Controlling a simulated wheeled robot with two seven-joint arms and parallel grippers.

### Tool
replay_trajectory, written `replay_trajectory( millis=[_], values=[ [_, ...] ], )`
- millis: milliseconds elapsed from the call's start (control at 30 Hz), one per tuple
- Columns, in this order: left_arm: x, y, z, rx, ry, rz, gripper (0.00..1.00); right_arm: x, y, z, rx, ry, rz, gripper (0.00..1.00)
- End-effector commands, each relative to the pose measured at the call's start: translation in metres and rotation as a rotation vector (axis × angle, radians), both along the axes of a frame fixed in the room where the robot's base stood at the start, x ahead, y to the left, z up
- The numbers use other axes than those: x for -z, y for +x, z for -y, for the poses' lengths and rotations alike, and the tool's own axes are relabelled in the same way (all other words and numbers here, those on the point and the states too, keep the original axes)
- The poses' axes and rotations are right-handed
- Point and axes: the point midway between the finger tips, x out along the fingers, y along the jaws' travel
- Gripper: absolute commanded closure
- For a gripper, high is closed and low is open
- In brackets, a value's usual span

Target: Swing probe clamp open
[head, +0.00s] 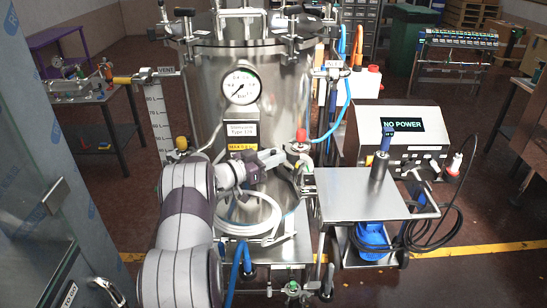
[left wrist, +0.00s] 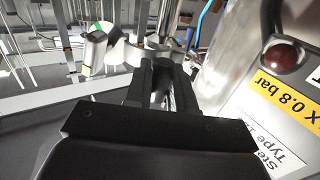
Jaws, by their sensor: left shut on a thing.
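A metal fitting that looks like the probe clamp (head: 300,148) sits at the lower right front of the steel tank (head: 208,95), below a red knob (head: 301,135). My left gripper (head: 281,157) reaches it from the left and is shut on part of it. In the left wrist view the two black fingers (left wrist: 160,88) point at bright metal parts (left wrist: 124,50). The fingers hide the gripped piece, so I cannot tell how far the clamp is open. A blue-topped probe-like tool (head: 387,138) stands upright in a metal holder on the cart. My right gripper is not in view.
A steel cart top (head: 350,195) lies right of the clamp, with a blue object (head: 372,240) below. A "NO POWER" box (head: 402,128) stands behind it. A coiled white hose (head: 250,218) hangs under my left gripper. A black cable (head: 430,235) loops at right.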

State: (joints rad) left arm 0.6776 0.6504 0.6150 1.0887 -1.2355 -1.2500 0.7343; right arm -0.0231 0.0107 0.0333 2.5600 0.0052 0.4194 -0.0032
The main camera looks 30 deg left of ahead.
Motion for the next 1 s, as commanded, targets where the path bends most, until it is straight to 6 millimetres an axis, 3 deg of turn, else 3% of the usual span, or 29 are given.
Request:
replay_trajectory(
  millis=[67,100,167,533,800,1000],
  values=[
    [-0.002,0.000,0.000,0.000,0.000,0.004,1.00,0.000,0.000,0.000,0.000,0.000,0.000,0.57],
    [-0.002,0.000,0.000,0.000,0.000,0.004,0.73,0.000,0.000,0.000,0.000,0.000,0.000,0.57],
    [-0.002,0.000,0.000,0.000,0.000,0.004,0.58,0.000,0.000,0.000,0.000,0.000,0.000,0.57],
    [0.001,-0.009,-0.005,-0.002,0.000,0.002,0.58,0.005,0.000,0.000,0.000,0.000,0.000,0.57],
    [0.003,-0.072,-0.034,-0.005,0.002,0.003,0.58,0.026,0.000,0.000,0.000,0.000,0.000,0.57],
    [0.001,-0.107,-0.050,-0.002,0.002,0.003,0.58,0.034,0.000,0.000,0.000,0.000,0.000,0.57]
  ],
)
